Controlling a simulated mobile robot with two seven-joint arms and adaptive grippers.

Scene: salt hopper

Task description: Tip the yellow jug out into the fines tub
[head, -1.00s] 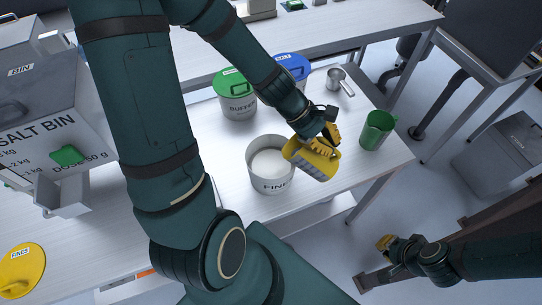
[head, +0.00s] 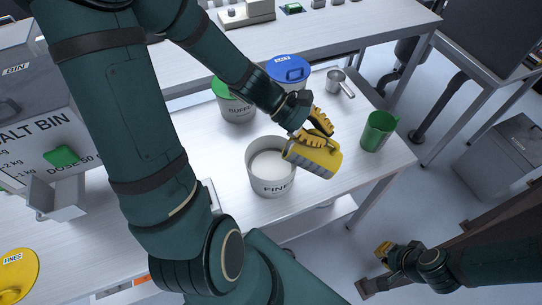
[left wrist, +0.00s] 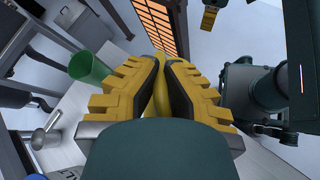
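The yellow jug (head: 318,160) is tipped well over on its side at the right rim of the fines tub (head: 271,187), in the head view. Its left end is over or close to the rim. The grey tub holds white material. No falling stream shows. My left gripper (head: 317,124) is shut on the jug's upper side. In the left wrist view, a yellow part of the jug (left wrist: 162,98) is between the fingers. My right gripper (head: 384,249) is low at the lower right, away from the table; its fingers are too small to read.
A green jug (head: 377,131) stands right of the tub, and a metal scoop (head: 339,81) lies behind it. The green-lidded buffer tub (head: 237,106) and blue-lidded salt tub (head: 288,72) stand behind. The salt bin (head: 45,130) and yellow fines lid (head: 17,272) are at left.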

